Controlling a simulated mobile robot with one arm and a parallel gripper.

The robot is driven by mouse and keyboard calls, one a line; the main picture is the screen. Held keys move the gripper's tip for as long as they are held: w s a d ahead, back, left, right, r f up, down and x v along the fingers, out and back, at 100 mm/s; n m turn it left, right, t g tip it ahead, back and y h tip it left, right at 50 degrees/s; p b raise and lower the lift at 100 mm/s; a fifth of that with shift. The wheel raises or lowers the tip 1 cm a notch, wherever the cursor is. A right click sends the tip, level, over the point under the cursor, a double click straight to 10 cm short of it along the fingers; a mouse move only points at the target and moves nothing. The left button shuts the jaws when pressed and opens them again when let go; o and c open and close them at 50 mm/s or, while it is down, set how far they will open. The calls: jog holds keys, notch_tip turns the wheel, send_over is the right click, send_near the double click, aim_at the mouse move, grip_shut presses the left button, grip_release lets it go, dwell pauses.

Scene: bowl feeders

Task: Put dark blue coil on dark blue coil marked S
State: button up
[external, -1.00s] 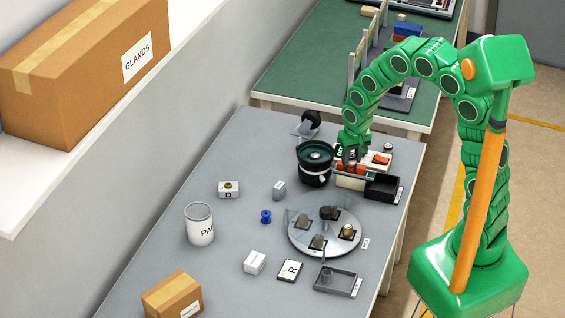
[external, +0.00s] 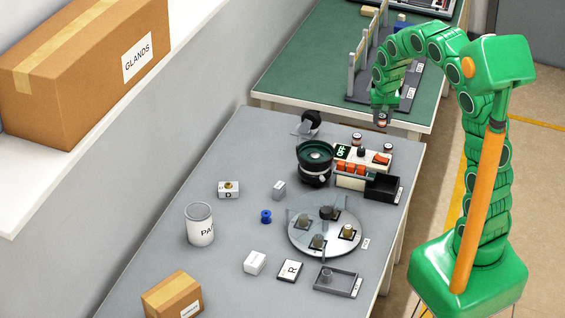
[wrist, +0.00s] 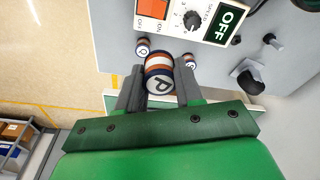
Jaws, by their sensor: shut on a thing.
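My gripper (external: 382,112) is shut on a banded cylinder (wrist: 159,73), dark blue, orange and white, with a letter on its pale end that looks like a turned P. The cylinder is held above the table's far edge and also shows small in the external view (external: 381,121). Two similar small banded pieces stand near that edge: one at left (wrist: 142,47) with an unclear letter, one at right (wrist: 189,60). A blue spool (external: 266,216) stands alone mid-table. I cannot make out an S on any coil.
A control box (external: 372,157) with an OFF display and orange switch is close to my gripper. A dark bowl feeder (external: 315,160) is left of it, a black tray (external: 382,189) in front. A round turntable (external: 305,240) carries several parts. A green bench (external: 300,75) adjoins behind.

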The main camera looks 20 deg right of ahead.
jog(key=w+f, duration=0.3)
jog(key=w, duration=0.5)
send_near(357, 134)
jog(key=shift+s+d+f, duration=0.1)
jog(key=shift+s+f, duration=0.4)
jog(key=shift+f, duration=0.2)
jog(key=shift+w+f, duration=0.85)
jog(key=shift+f, duration=1.55)
jog(key=shift+f, duration=0.15)
jog(key=o, duration=1)
jog(key=shift+o, duration=0.2)
notch_tip(357, 134, up, 12)
jog(key=s, duration=0.1)
jog(key=shift+s+a, duration=0.35)
jog(key=shift+a, duration=0.05)
